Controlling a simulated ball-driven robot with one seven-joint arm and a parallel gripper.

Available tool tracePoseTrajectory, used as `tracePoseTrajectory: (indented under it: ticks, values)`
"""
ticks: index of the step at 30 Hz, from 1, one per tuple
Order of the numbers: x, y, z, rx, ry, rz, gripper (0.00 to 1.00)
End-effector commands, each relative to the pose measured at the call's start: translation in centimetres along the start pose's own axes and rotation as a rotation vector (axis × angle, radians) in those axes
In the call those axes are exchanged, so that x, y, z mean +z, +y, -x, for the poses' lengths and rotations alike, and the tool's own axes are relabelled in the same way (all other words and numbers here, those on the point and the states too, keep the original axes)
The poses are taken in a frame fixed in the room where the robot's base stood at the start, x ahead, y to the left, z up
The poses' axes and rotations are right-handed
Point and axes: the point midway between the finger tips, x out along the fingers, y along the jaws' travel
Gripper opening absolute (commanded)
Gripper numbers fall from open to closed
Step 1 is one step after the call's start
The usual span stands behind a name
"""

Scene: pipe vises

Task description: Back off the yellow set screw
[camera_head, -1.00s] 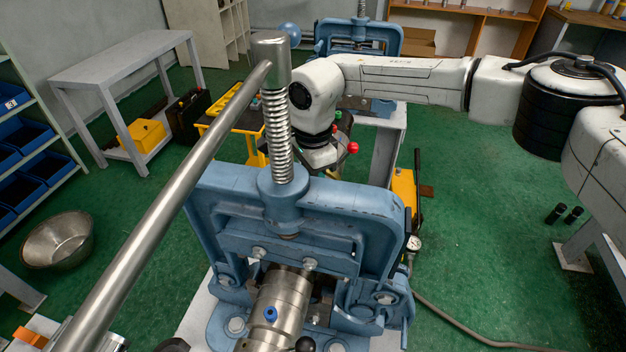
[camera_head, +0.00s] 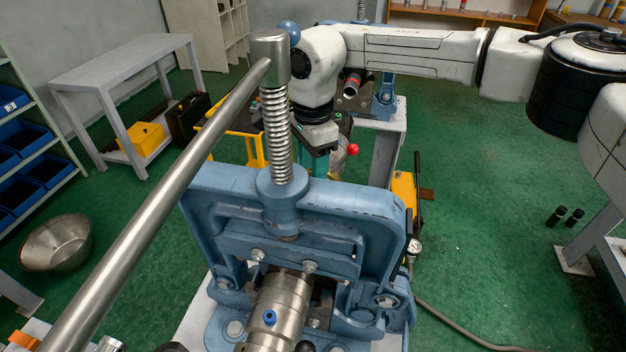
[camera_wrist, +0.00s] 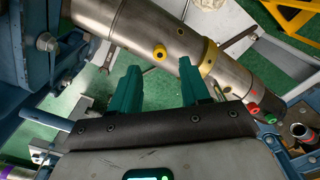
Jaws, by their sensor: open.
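The yellow set screw (camera_wrist: 159,52) sticks out of the side of a steel pipe (camera_wrist: 140,27) in the wrist view. The pipe also has a brass-coloured collar (camera_wrist: 208,58). My gripper (camera_wrist: 158,72) is open, its two green fingers pointing towards the pipe. In the picture the screw lies just beyond the fingertips, roughly between them; nothing is held. I cannot tell the exact depth gap. In the head view my gripper (camera_head: 319,158) hangs behind the near vise's screw, and the yellow set screw is not visible there.
A near blue vise (camera_head: 300,205) with a long bar handle (camera_head: 170,190) holds a pipe with a blue screw (camera_head: 270,317). Red (camera_wrist: 253,109) and green (camera_wrist: 268,119) knobs sit right of my fingers. A blue frame (camera_wrist: 30,60) stands at left.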

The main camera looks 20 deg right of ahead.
Motion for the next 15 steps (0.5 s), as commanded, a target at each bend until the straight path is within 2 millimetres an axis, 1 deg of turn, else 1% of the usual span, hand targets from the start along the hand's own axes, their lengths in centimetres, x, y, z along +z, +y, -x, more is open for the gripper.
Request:
tracePoseTrajectory:
  ticks: [1,3,7,10,15]
  values:
    - [-0.1,-0.1,1.0,-0.003,0.002,0.000,0.46]
    - [-0.1,-0.1,2.2,-0.002,0.002,-0.001,0.46]
    - [-0.1,0.0,4.1,-0.001,0.002,-0.001,0.46]
    - [-0.1,0.0,5.0,0.001,0.001,-0.001,0.46]
    - [-0.1,0.0,5.5,0.002,0.001,-0.001,0.46]
